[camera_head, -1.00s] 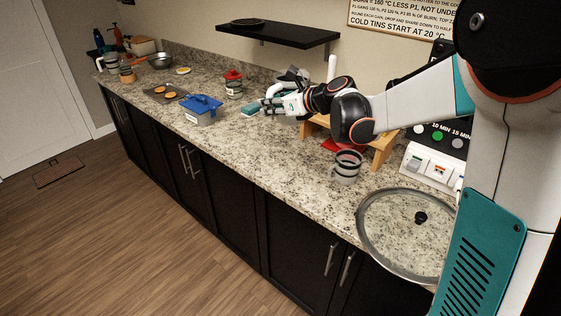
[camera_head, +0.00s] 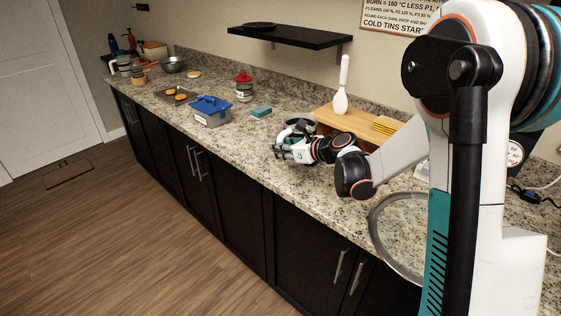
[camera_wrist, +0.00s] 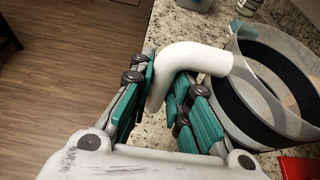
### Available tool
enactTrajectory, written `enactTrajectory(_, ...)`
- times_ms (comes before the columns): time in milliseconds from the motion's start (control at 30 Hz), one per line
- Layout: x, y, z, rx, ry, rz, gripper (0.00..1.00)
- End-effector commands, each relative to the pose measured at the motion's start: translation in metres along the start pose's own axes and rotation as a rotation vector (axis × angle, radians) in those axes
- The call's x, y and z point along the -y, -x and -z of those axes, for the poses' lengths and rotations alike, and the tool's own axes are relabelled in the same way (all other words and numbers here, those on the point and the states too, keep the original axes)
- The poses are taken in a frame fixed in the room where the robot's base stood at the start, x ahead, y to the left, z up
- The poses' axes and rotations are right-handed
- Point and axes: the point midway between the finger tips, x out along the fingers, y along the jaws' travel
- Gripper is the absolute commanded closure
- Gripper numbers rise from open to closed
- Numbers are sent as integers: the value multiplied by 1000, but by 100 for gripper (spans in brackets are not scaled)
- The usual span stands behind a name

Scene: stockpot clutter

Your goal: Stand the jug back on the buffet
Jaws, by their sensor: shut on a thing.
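The jug is a grey vessel with a wide black band and a white curved handle (camera_wrist: 195,58). Its open round body (camera_wrist: 262,85) fills the right of the wrist view. My gripper (camera_wrist: 170,88) is shut on the handle, with teal fingers on both sides of it. In the head view my gripper (camera_head: 283,150) is over the front part of the speckled buffet top (camera_head: 240,140). The jug's dark band (camera_head: 300,123) shows just behind it. The jug's base is hidden, so I cannot tell whether it touches the top.
A wooden stand (camera_head: 350,120) is close behind my gripper. A blue sponge (camera_head: 261,112), a red-lidded jar (camera_head: 243,88) and a blue-lidded box (camera_head: 212,110) are to the left. A glass lid (camera_head: 385,235) lies at the right front. A red thing (camera_wrist: 300,168) is beside the jug.

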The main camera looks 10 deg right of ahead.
Motion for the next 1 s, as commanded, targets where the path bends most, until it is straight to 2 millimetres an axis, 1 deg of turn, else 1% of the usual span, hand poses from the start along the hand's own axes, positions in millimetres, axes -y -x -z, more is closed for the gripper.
enactTrajectory(200,0,-11,27,0,0,0,100)
enactTrajectory(300,0,-15,36,1,0,1,100)
enactTrajectory(667,0,-16,39,1,0,0,100)
enactTrajectory(700,0,-16,40,0,0,0,81)
enactTrajectory(767,0,-16,39,0,0,0,68)
enactTrajectory(800,0,-16,39,0,0,0,63)
enactTrajectory(1000,0,-16,39,0,0,0,63)
